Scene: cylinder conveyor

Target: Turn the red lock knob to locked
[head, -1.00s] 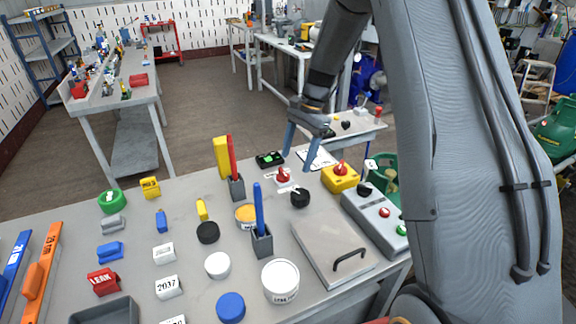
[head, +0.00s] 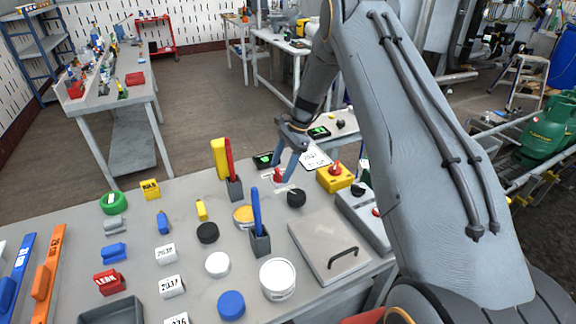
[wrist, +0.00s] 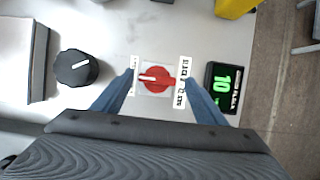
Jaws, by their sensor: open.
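The red lock knob (wrist: 157,78) is centred in the wrist view, on a small white base with a printed label at each side. Its white pointer mark lies toward the left label (wrist: 134,75). The print on the right label (wrist: 182,82) is too small to read. In the head view the red knob (head: 278,175) is partly hidden by a finger. My gripper (wrist: 158,84) is open, with one blue finger on each side of the knob, and a gap shows on both sides. It also shows in the head view (head: 281,172); its exact height over the knob is unclear.
A black knob (wrist: 76,68) and a green-lit display reading 10 (wrist: 226,88) flank the red knob.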

